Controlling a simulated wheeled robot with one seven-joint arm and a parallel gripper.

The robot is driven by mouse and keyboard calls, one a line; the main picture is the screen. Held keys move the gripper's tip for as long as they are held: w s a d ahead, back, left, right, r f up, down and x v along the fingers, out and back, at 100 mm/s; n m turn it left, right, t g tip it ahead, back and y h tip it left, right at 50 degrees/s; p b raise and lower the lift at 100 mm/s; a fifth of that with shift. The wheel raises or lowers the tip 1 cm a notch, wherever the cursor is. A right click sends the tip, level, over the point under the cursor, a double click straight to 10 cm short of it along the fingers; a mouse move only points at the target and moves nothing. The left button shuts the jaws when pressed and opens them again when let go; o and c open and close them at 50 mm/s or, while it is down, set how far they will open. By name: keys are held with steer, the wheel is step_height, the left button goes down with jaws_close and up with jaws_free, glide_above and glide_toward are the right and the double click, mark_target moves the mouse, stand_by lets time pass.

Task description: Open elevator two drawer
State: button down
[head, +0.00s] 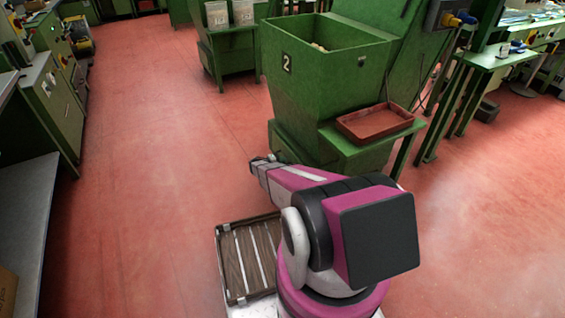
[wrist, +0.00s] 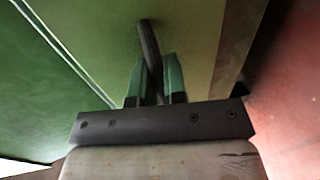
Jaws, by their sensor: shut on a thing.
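The green elevator (head: 318,75) bears the number 2 and stands in the middle of the head view. My gripper (wrist: 155,70) shows in the wrist view, its two green fingers shut on a dark bar-like handle (wrist: 149,42). The handle stands out from a green panel (wrist: 110,25), which I take to be the drawer front. In the head view my arm reaches to the lower left side of the elevator, and my gripper (head: 258,162) is small there. The handle and drawer front are hidden in the head view, and I cannot tell how far the drawer is open.
A red tray (head: 376,122) rests on the elevator's green side shelf. A slatted wooden rack (head: 248,258) lies beside my arm's base. Green cabinets (head: 58,100) line the left, and a green table (head: 490,62) stands at right. The red floor left of the elevator is clear.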

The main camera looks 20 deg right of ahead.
steer(key=f+v, duration=0.2)
steer(key=v, duration=0.9)
steer(key=a+f+v, duration=0.1)
steer(key=f+v, duration=0.1)
steer(key=v, duration=0.9)
steer(key=shift+a+f, duration=0.25)
steer(key=shift+a, duration=0.1)
steer(key=shift+s, duration=0.15)
steer(key=c, duration=1.2)
jaws_free()
steer(key=v, duration=1)
steer(key=shift+s+a+r, duration=0.1)
steer(key=shift+a+r, duration=0.05)
steer(key=shift+a, duration=0.2)
